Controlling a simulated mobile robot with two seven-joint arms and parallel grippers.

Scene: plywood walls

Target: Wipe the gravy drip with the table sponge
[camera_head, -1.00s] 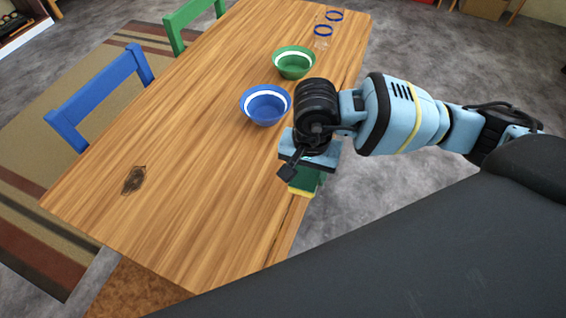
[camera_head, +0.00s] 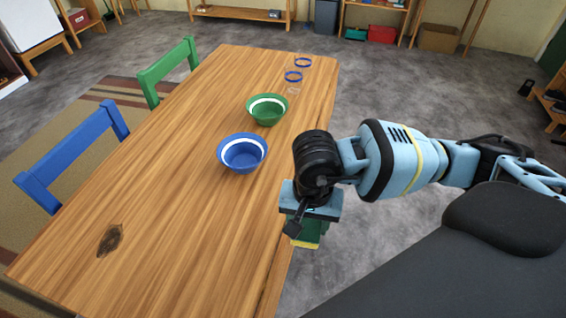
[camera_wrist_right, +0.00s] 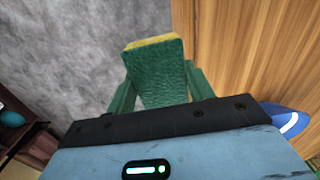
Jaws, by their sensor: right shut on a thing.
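The sponge, green with a yellow face, is held in my right gripper (camera_head: 306,228). In the right wrist view the sponge (camera_wrist_right: 158,78) sits between the two green fingers, which are shut on it. In the head view the sponge (camera_head: 308,236) hangs just beyond the right edge of the wooden table (camera_head: 180,215), apart from the tabletop as far as I can tell. A dark brown patch (camera_head: 110,240) lies on the table at the lower left; I cannot tell whether it is gravy or a wood knot. My left gripper is out of view.
A blue bowl (camera_head: 242,153) and a green bowl (camera_head: 267,109) stand on the table left of my gripper. Blue rings (camera_head: 293,77) lie toward the far end. Blue (camera_head: 75,155) and green (camera_head: 170,72) chairs line the left side. The near tabletop is mostly clear.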

